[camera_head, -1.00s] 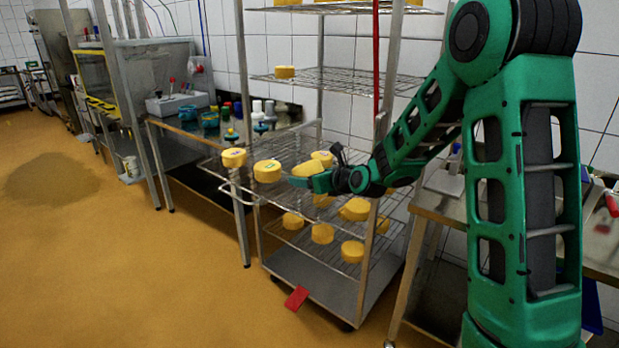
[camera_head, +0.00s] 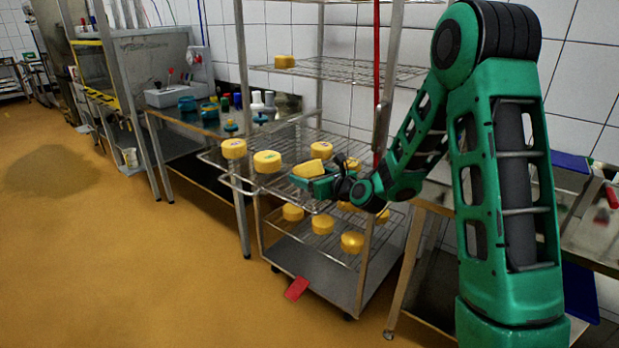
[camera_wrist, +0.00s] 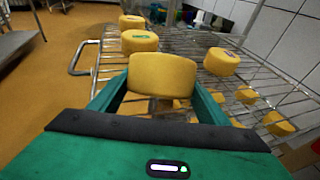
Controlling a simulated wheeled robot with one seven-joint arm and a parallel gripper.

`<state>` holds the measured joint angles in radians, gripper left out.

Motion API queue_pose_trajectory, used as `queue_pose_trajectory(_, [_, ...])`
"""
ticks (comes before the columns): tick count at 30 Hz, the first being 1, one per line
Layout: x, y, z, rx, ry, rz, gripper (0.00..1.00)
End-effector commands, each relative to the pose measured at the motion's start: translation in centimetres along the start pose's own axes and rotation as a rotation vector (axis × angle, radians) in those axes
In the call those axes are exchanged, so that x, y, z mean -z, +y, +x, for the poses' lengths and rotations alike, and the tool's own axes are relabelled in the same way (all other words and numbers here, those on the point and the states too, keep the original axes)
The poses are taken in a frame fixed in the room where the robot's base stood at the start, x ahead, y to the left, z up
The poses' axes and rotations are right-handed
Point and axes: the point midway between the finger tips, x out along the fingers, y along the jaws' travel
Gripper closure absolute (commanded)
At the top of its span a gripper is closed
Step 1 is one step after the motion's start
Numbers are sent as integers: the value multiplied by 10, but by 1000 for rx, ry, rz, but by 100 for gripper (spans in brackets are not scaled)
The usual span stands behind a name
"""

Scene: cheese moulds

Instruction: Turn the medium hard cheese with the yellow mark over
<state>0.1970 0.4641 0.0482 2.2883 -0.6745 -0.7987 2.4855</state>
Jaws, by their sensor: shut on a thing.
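My gripper (camera_head: 312,182) is shut on a yellow cheese (camera_head: 308,168), which it holds tilted at the middle shelf of the wire rack. In the wrist view the same cheese (camera_wrist: 162,75) sits between the two green fingers, with a broad face toward the camera and no mark visible on it. Another cheese (camera_head: 267,161) with a small mark on top stands on the shelf to the left of the held one. A further cheese (camera_head: 234,149) stands beyond it, and one (camera_head: 322,150) stands behind my gripper. The colour of the marks is too small to tell in the head view.
The wire rack's middle shelf (camera_head: 285,142) has a rail handle (camera_head: 237,187) at its left end. More cheeses (camera_head: 322,224) lie on the shelf below. A red object (camera_head: 296,289) is at the rack's base. A side table (camera_head: 195,130) with bottles stands to the left.

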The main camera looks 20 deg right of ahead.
Motion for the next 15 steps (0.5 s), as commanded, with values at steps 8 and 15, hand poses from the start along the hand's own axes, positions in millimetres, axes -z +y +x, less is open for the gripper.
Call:
queue_pose_trajectory(8, [-1,0,0,0,-1,0,28])
queue_pose_trajectory(15, [-1,0,0,0,0,0,8])
